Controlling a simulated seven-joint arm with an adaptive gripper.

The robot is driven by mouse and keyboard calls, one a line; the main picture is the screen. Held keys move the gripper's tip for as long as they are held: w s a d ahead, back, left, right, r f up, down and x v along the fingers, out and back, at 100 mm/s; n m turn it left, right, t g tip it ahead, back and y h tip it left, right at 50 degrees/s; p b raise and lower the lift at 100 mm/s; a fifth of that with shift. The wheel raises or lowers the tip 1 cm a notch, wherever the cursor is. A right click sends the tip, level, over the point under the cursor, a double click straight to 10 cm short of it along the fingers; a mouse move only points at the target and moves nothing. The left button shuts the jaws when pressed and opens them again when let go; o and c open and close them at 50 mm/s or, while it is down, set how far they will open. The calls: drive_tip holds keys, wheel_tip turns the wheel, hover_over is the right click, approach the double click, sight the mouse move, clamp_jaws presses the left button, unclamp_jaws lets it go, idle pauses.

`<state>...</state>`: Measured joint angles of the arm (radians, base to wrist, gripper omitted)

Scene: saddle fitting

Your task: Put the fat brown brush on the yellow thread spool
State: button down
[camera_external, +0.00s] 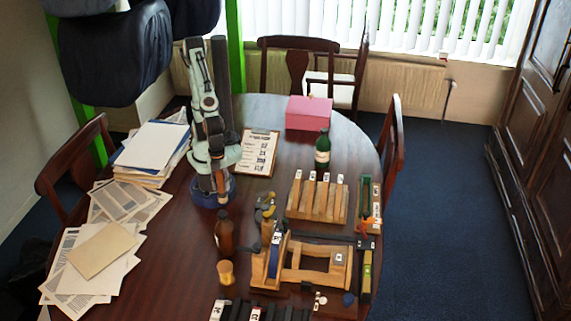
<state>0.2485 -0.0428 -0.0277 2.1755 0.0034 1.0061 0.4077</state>
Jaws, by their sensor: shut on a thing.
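The yellow thread spool (225,272) appears as a small yellow-orange round thing, upright on the table's near side, in front of a brown bottle-like thing (224,235). My arm stands folded at the back left of these. My gripper (219,182) seems to be low on the arm, in front of the blue base; its fingers are too small to make out clearly. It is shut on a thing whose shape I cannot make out. I cannot pick out the fat brown brush with certainty. The spool stands apart from my gripper, and its top looks free.
A wooden frame (315,268) and a slotted wooden block (318,200) fill the right side. A grey and yellow tool-like thing (265,207) stands left of the block. A green bottle (322,148), a clipboard (258,153) and a pink box (308,113) are farther back. Papers (100,250) cover the left.

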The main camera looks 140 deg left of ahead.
drive_tip(key=d, duration=0.2)
drive_tip(key=m, duration=0.1)
hover_over(226, 265)
drive_tip(key=shift+f, duration=6.35)
drive_tip(key=shift+f, duration=0.15)
drive_tip(key=c, duration=0.9)
unclamp_jaws()
